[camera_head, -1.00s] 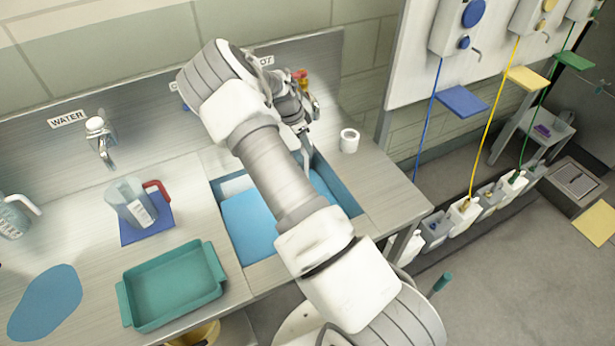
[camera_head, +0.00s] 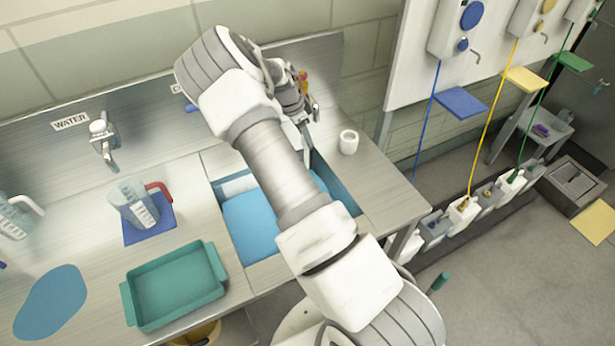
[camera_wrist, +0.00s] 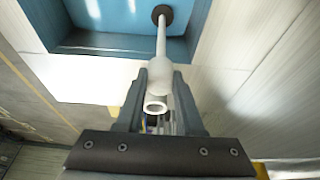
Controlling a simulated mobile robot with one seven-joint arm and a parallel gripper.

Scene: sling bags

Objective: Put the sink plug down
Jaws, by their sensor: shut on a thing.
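The sink plug (camera_wrist: 161,45) is a white rod with a thick hollow top and a dark round disc at its far end. My gripper (camera_wrist: 160,92) is shut on its thick top, and the disc hangs over the blue sink basin (camera_wrist: 110,48). I cannot tell whether the disc touches the basin floor. In the head view my gripper (camera_head: 307,118) is over the back right of the sink (camera_head: 336,188), with my arm hiding much of the basin.
A white cup-like ring (camera_head: 348,142) stands on the counter right of the sink. A clear jug (camera_head: 136,203) with a red handle stands on a blue mat to the left. A teal tray (camera_head: 175,285) sits at the front.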

